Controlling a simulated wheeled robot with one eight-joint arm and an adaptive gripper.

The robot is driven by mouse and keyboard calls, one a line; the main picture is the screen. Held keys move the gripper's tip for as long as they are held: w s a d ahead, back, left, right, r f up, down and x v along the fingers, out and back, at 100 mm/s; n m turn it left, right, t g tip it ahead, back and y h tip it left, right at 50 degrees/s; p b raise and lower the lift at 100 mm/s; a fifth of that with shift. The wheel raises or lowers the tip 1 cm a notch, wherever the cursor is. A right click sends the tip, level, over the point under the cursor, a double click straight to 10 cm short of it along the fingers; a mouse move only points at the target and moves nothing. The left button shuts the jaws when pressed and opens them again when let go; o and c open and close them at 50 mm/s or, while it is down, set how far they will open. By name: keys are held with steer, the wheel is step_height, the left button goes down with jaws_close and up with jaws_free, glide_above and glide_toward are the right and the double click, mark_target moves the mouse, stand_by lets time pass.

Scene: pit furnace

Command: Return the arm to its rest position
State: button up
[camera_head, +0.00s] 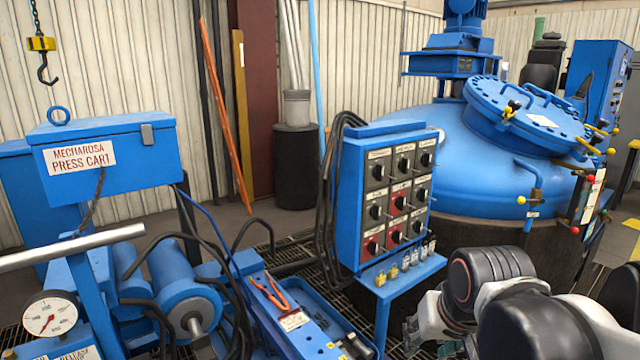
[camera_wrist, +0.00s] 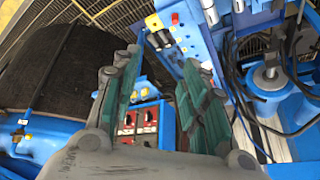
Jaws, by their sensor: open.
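My arm reaches in from the lower right of the head view, in front of the dark lower wall of the blue furnace vessel (camera_head: 445,150). My gripper (camera_wrist: 160,85) shows in the wrist view with its two green-padded fingers spread apart. Nothing is between the fingers. In the head view the fingers (camera_head: 425,343) are partly cut off at the bottom edge, right of the blue stand under the switch panel (camera_head: 385,195). In the wrist view, part of the switch panel (camera_wrist: 140,125) shows beyond the fingers.
Several padlocks (camera_head: 405,262) sit on the ledge below the panel. A blue press cart (camera_head: 110,160) with a gauge (camera_head: 50,315) stands at left. A hook (camera_head: 45,68) hangs at upper left. Black cables hang beside the panel.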

steer(key=s+d+n+t, duration=0.1)
steer(key=s+t, duration=0.1)
steer(key=s, duration=0.6)
steer(key=shift+s+d, duration=0.15)
stand_by(0.6)
